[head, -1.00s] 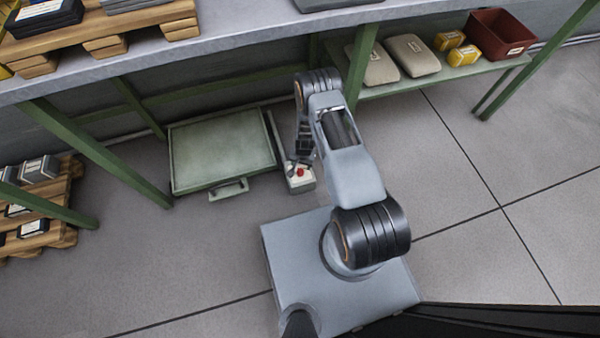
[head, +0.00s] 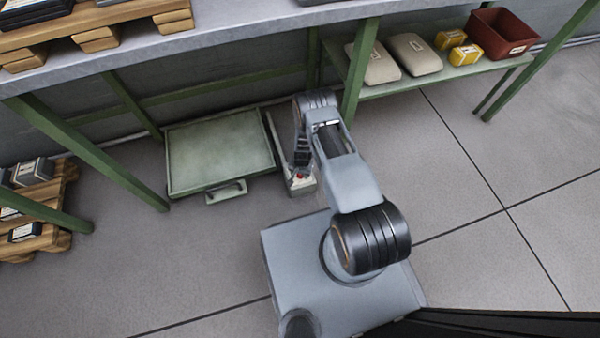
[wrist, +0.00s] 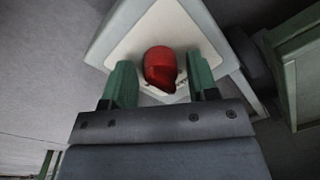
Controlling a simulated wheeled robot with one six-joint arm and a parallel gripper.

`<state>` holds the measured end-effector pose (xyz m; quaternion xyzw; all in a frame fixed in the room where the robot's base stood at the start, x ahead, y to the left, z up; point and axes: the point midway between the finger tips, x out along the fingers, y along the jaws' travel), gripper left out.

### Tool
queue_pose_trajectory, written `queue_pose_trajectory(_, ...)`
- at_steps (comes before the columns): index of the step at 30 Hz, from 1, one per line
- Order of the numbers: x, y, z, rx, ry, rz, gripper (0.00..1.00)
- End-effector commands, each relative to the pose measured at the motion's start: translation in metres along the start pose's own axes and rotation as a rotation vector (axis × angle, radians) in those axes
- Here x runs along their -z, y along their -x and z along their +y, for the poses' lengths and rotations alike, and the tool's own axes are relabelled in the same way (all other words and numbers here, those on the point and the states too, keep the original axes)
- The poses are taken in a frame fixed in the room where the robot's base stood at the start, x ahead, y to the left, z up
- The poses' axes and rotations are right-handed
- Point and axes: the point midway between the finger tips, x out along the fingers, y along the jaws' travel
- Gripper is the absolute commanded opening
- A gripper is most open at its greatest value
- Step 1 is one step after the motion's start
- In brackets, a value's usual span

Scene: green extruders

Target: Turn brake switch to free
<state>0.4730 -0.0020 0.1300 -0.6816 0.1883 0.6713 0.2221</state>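The brake switch is a red knob (wrist: 160,68) on a pale box (wrist: 125,42) in the wrist view. In the head view the box (head: 301,187) stands on the floor beside the green drawer unit, with the red knob partly hidden by my arm. My gripper (wrist: 161,82) has its two green fingers apart, one on each side of the knob. The fingers look close to the knob, with gaps visible on both sides. Whether the fingertips reach down past its top I cannot tell. Label marks beside the knob are partly hidden.
A green drawer unit (head: 220,153) with a handle is just left of the box. Green table legs (head: 360,75) stand behind my arm. A low shelf (head: 455,72) with bags, yellow packs and a red bin is at the right. Floor at the right is clear.

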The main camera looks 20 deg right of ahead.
Motion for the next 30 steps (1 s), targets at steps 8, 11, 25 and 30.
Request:
queue_pose_trajectory(8, 0.0, 0.0002, 0.0001, 0.0, 0.0, 0.0, 0.27)
queue_pose_trajectory(11, 0.0, 0.0002, 0.0001, 0.0, 0.0, 0.0, 0.17)
queue_pose_trajectory(25, 0.0005, -0.0008, 0.0001, 0.0, -0.107, 0.006, 0.11)
queue_pose_trajectory(30, 0.0003, -0.0013, 0.0003, 0.0, -0.246, 0.012, 0.11)
